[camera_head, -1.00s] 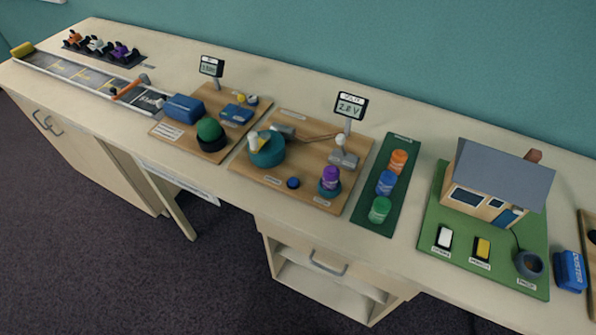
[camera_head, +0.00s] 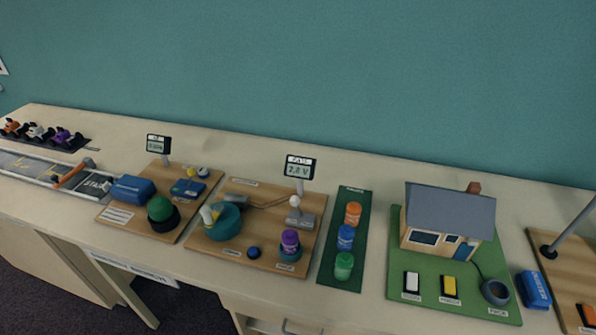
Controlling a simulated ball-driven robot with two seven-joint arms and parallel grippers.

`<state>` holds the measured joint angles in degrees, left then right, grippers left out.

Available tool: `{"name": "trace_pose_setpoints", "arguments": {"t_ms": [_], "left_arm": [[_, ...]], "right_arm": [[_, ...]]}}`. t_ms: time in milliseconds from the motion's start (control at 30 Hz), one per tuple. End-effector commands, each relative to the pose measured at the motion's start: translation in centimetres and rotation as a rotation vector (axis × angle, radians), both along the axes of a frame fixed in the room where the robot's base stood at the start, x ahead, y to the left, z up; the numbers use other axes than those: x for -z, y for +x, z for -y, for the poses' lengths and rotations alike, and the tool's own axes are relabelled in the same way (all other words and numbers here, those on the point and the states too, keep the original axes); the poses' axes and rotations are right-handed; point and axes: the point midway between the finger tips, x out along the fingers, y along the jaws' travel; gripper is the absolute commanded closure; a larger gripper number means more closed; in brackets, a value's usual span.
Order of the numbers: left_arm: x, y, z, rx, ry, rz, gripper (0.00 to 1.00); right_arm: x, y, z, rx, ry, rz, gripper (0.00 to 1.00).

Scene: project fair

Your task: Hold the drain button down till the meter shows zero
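A meter (camera_head: 300,167) stands on a post at the back of the middle wooden board (camera_head: 215,249) and appears to read 2.8 V. A small round blue button (camera_head: 253,252) sits at the front of this board beside a label too small to read; it looks like the drain button. A teal drum with a pale crank handle (camera_head: 222,221) is on the board's left. A purple-topped jar (camera_head: 290,240) stands in a teal holder at the right. A small bulb (camera_head: 295,201) is on a grey block. Neither of my grippers is in view.
A left board holds a second meter (camera_head: 158,144), a green dome (camera_head: 161,208) and a blue box (camera_head: 133,188). Orange, blue and green jars stand on a green strip (camera_head: 341,277). A model house (camera_head: 448,222) is to the right. The counter's front edge is mostly clear.

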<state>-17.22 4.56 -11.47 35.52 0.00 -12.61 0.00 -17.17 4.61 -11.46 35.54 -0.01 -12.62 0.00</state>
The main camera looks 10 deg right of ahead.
Motion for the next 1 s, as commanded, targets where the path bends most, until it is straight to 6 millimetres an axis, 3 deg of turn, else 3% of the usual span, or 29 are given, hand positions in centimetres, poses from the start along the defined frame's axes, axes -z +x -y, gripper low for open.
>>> {"name": "trace_pose_setpoints", "arguments": {"t_ms": [33,100,1000], "left_arm": [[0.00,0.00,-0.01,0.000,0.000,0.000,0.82],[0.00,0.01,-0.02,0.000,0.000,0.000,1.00],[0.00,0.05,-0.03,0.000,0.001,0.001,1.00]], "right_arm": [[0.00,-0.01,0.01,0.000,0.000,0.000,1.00],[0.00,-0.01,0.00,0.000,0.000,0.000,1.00],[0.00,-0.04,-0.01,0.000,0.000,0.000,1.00]]}}
